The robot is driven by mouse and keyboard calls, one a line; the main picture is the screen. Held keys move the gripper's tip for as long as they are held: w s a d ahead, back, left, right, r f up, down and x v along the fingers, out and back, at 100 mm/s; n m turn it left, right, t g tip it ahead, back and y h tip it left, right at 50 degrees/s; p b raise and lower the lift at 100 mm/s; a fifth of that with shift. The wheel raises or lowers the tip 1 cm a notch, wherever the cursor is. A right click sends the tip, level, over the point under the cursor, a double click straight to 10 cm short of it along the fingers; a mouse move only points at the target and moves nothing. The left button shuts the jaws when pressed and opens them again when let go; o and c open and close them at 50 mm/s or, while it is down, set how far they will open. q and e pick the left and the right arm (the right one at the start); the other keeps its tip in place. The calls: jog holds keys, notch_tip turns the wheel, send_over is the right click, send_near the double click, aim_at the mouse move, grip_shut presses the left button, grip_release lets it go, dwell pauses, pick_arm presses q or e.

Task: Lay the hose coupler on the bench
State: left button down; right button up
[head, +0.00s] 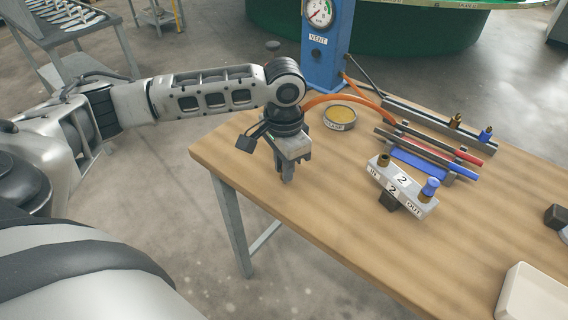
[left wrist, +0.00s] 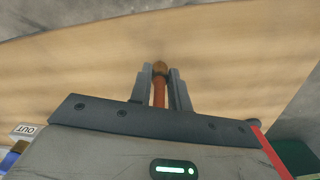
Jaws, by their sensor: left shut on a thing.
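My left gripper (head: 287,176) points down above the near-left part of the wooden bench (head: 240,160). In the left wrist view my left gripper (left wrist: 160,82) is shut on the hose coupler (left wrist: 160,68), a small brown-brass end piece on an orange hose. The bench top (left wrist: 80,75) lies behind the coupler; I cannot tell whether the coupler touches it. In the head view the coupler is hidden by the gripper. The orange hose (head: 330,97) runs from the gripper towards the back of the bench. My right gripper is not in view.
A blue gauge post marked VENT (head: 325,60) stands at the back. A round tin (head: 340,117), a rack with red and blue rods (head: 440,150) and a manifold block marked IN and OUT (head: 403,185) lie right of the gripper. A white tray (head: 530,295) is at front right. The front-left bench is clear.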

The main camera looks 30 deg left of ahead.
pick_arm(q)
jog(key=c, duration=1.3)
grip_release()
jog(key=shift+f, duration=0.1)
notch_tip(320, 180, up, 12)
jog(key=shift+r+p, duration=0.2)
jog(key=shift+p, duration=0.1)
jog(key=shift+f, duration=0.1)
